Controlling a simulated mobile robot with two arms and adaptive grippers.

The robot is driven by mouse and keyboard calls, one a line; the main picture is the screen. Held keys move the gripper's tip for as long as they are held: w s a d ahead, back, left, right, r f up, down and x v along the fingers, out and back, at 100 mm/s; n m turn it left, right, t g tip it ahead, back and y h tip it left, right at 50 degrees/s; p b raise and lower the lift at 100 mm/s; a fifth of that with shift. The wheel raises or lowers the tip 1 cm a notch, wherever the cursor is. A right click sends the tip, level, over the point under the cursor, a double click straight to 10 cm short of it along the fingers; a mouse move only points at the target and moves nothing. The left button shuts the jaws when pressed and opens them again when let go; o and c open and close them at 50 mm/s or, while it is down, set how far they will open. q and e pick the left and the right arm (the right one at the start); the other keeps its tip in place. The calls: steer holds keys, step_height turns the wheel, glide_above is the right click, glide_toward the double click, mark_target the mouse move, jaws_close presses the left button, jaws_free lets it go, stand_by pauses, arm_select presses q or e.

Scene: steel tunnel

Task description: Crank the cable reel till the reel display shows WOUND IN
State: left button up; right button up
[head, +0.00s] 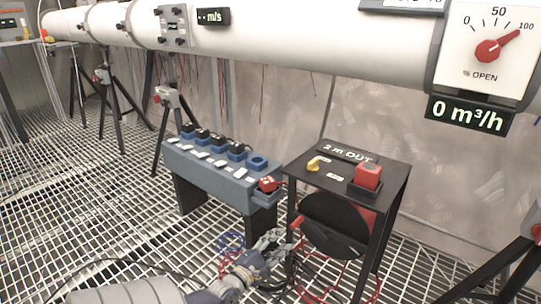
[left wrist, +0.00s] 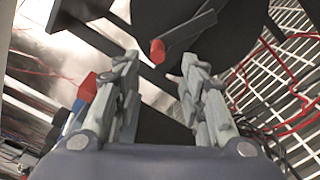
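The cable reel (head: 335,225) is a black drum mounted under a black stand (head: 345,165). The reel display (head: 348,153) on the stand top reads 2 m OUT. The reel's crank has a red handle (head: 297,222) on the drum's left side. In the left wrist view the red handle (left wrist: 157,51) sticks out from a dark crank arm (left wrist: 190,36). My left gripper (head: 278,238) is low in front of the reel. In the left wrist view its fingers (left wrist: 158,66) are spread, with the handle showing between and just beyond the tips. My right gripper is not in view.
A blue socket bench (head: 215,170) with a red plug (head: 268,184) stands left of the reel. A yellow hook (head: 315,163) and a red block (head: 368,175) sit on the stand. Loose cables lie around the grated floor. A white duct (head: 300,45) runs behind, above tripods.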

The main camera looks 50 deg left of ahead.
arm_select(q)
steer(key=shift+v, duration=2.05)
